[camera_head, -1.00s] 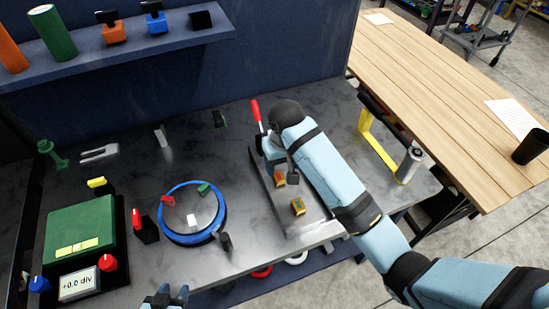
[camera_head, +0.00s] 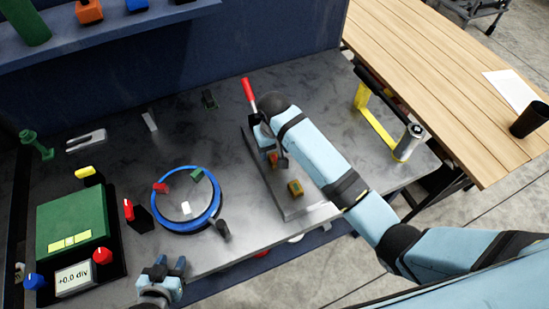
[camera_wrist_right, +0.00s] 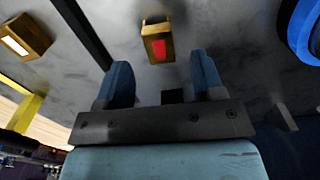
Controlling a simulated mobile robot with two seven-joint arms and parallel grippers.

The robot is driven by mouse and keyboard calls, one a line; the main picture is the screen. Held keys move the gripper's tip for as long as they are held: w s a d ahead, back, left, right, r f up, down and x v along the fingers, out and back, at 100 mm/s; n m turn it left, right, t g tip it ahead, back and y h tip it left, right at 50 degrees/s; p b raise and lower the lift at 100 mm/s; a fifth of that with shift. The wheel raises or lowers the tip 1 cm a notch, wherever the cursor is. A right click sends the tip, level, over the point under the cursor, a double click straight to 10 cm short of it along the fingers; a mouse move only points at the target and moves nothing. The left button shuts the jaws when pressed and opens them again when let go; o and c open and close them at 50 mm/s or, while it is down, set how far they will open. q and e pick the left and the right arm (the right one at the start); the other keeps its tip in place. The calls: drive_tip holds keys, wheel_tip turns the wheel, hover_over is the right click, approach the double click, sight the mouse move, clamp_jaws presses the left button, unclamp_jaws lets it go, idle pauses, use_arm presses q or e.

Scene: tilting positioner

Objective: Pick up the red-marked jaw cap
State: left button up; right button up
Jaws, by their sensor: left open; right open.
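The red-marked jaw cap is a small brass block with a red patch (camera_wrist_right: 158,47). It lies on the grey plate and shows partly beside my right gripper in the head view (camera_head: 273,159). My right gripper (camera_wrist_right: 162,82) is open and empty. In the wrist view the cap is just beyond the fingertips, roughly centred between them, with no visible contact. In the head view my right gripper (camera_head: 272,150) is partly hidden by its own arm. My left gripper (camera_head: 169,264) is open and empty at the bench's front edge.
A second brass cap (camera_head: 295,188) lies nearer the front on the grey plate (camera_head: 295,209). A blue-rimmed round positioner (camera_head: 217,205) stands to the left. A red-handled lever (camera_head: 249,93) rises close behind my right wrist. A yellow bracket (camera_head: 377,128) stands to the right.

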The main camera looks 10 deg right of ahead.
sight(274, 158)
wheel_tip(274, 158, down, 4)
drive_tip(key=shift+s+f+p, duration=0.15)
drive_tip(key=shift+f+p, duration=0.05)
drive_tip(key=shift+p, duration=0.2)
drive_tip(key=c, duration=1)
drive_tip(key=shift+c, duration=0.2)
drive_tip(key=shift+r, duration=0.15)
